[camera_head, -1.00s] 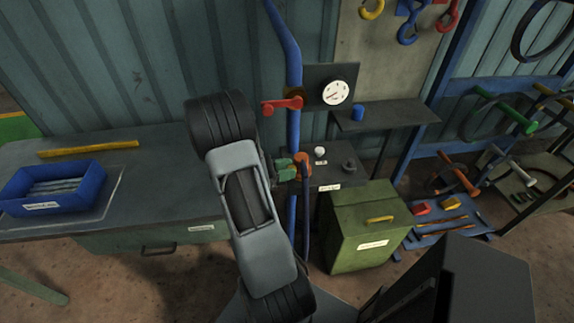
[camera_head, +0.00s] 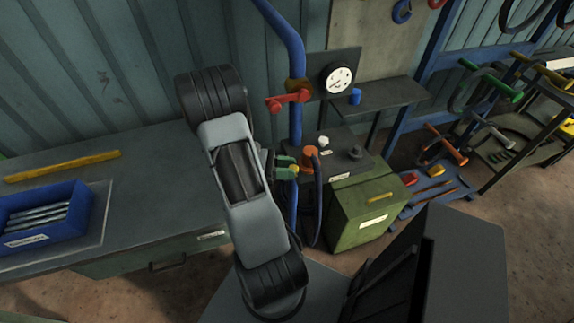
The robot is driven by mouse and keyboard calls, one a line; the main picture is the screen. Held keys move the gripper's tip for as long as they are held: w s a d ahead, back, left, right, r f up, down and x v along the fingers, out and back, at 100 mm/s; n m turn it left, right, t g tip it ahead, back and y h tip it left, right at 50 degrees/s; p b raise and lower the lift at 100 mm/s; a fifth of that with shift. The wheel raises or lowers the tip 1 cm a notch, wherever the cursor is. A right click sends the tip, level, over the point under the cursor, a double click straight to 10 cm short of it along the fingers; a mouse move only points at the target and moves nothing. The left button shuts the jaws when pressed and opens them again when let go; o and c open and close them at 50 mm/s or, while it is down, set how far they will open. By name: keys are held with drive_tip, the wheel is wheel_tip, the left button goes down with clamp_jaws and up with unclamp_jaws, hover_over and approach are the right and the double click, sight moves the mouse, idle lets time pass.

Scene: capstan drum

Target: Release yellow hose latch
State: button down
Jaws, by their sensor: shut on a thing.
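My gripper (camera_head: 287,167), with green fingers, is beside the blue vertical pipe, left of the orange hose fitting (camera_head: 311,154). It is shut on a small yellow piece, the yellow hose latch (camera_head: 294,169), which shows at the fingertips. Most of the latch is hidden by the fingers. A dark hose (camera_head: 318,200) hangs from the orange fitting, which sits close to the right of the fingers; I cannot tell whether they touch. My arm hides what lies behind and left of the gripper.
The blue pipe (camera_head: 296,125) carries a red lever (camera_head: 288,99) above my gripper. A gauge (camera_head: 338,79) is on a panel at right. A green box (camera_head: 368,212) stands below a small dark shelf. A workbench with a blue tray (camera_head: 72,200) is at left.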

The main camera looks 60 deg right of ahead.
idle(0.3)
drive_tip(key=c, duration=0.8)
unclamp_jaws()
drive_tip(key=shift+c, duration=0.2)
drive_tip(key=shift+w, duration=0.1)
drive_tip(key=b+v, duration=0.2)
drive_tip(key=v, duration=1.1)
drive_tip(key=shift+w, duration=0.3)
drive_tip(key=shift+a, duration=0.15)
drive_tip(key=shift+f, duration=0.1)
